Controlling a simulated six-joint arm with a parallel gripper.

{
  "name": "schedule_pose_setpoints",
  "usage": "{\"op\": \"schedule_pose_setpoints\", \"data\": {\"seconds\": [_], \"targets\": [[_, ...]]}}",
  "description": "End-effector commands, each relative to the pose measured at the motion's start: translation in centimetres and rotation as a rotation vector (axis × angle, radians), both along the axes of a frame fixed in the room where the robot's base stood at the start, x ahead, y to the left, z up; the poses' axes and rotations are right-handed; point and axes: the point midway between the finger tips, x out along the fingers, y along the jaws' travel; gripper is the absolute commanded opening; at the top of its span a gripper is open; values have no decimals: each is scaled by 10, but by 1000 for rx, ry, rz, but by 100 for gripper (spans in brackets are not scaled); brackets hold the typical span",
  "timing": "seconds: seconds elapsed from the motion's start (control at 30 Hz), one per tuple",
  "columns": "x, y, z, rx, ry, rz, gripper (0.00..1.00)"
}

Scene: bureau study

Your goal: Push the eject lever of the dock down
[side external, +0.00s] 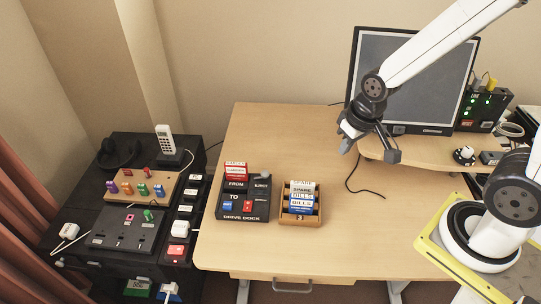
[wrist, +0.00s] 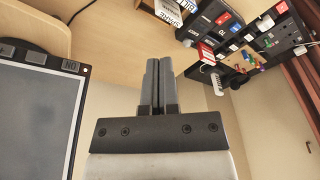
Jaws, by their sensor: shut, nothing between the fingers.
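The black drive dock (side external: 257,214) stands on the desk left of centre in the side view, with labels FROM, TO, EJECT and DRIVE DOCK. A red and white cartridge (side external: 236,169) stands in its FROM side. The EJECT label (side external: 262,185) is at the dock's upper right; the lever's own shape and position are too small to tell. My gripper (side external: 346,147) is in the air above the desk, well to the right of the dock and apart from it. In the wrist view its two grey fingers (wrist: 158,62) are together and empty. The dock (wrist: 197,25) shows only partly at that view's top.
A wooden crate (side external: 286,217) of SPARE and BILLS cartridges stands right of the dock. A monitor (side external: 420,75) on a raised shelf is behind my gripper. A loose black cable (side external: 350,183) lies below it. A black cabinet (side external: 75,200) with switches and a phone is left.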

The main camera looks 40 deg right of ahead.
Motion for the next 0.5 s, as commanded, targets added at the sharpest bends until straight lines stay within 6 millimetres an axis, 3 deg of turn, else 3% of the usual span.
{"op": "schedule_pose_setpoints", "data": {"seconds": [0.5], "targets": [[86,8,-23,106,78,-446,0]]}}
